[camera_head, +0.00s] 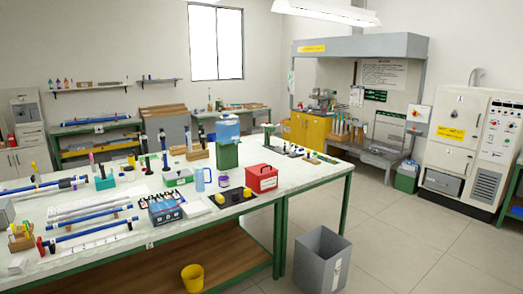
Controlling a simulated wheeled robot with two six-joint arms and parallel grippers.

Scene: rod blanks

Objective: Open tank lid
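A blue, see-through tank-like container (228,131) stands on a green base (228,154) at the far side of the long workbench. I cannot make out a separate lid on it at this size. A red box (262,180) with a dark handle on top sits near the bench's right part and looks closed. A large pale cabinet machine (458,150) with panels and a yellow label stands at the right wall. I cannot tell which of these is the task's tank. Neither of my grippers shows in this view.
The white-topped bench (310,172) holds blue rods, a dark rack (165,208) and a black mat (233,198) with yellow parts. A grey bin (321,262) stands at its right front. A hooded station (360,48) stands behind. The floor (400,235) between is clear.

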